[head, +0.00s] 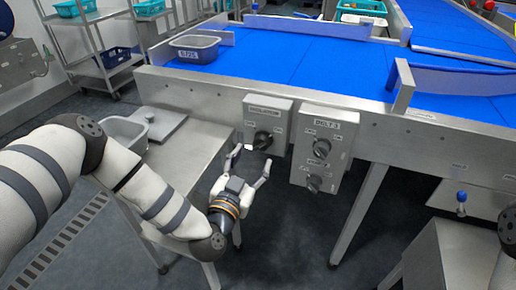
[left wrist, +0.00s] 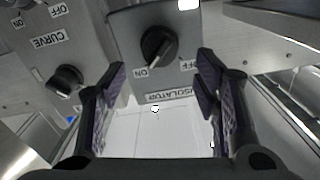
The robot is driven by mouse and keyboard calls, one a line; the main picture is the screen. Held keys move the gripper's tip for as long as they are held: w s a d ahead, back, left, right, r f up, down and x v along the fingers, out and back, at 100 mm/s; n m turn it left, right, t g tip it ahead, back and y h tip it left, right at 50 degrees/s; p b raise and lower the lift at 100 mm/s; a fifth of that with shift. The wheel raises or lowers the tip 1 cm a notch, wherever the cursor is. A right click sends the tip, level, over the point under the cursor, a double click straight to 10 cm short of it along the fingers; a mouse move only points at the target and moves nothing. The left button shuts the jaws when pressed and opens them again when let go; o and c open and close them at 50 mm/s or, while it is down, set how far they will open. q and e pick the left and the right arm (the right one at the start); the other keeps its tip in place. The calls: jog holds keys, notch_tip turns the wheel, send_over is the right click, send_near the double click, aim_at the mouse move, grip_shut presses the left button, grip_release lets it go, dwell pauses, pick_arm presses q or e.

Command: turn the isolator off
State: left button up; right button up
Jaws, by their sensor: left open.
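The isolator box (head: 268,108) is a grey panel on the conveyor's side with a black rotary knob (head: 262,140). In the left wrist view the box is upside down, and its knob (left wrist: 158,46) lies just beyond the fingertips. The knob's pale ridge slants, its lower-left end towards the ON label (left wrist: 141,72); the OFF label (left wrist: 188,65) is on the other side. My left gripper (head: 253,160) is open and empty, just below and in front of the knob. It also shows in the left wrist view (left wrist: 161,72). I see no contact. My right gripper is out of view.
A second panel (head: 322,126) with two black knobs hangs right of the isolator; one knob (left wrist: 66,80), near the CURVE label, shows in the left wrist view. A steel table (head: 190,150) with a grey tub (head: 124,134) stands left. The blue conveyor (head: 270,55) runs above.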

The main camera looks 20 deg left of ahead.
aim_at(259, 148)
pick_arm(q)
jog(key=w, duration=0.4)
jog(key=shift+w+d+f, duration=0.1)
jog(key=shift+w+f, duration=0.05)
jog(key=shift+w, duration=0.4)
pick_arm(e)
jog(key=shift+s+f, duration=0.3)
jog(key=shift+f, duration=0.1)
pick_arm(q)
jog(key=shift+c, duration=0.6)
jog(key=c, duration=1)
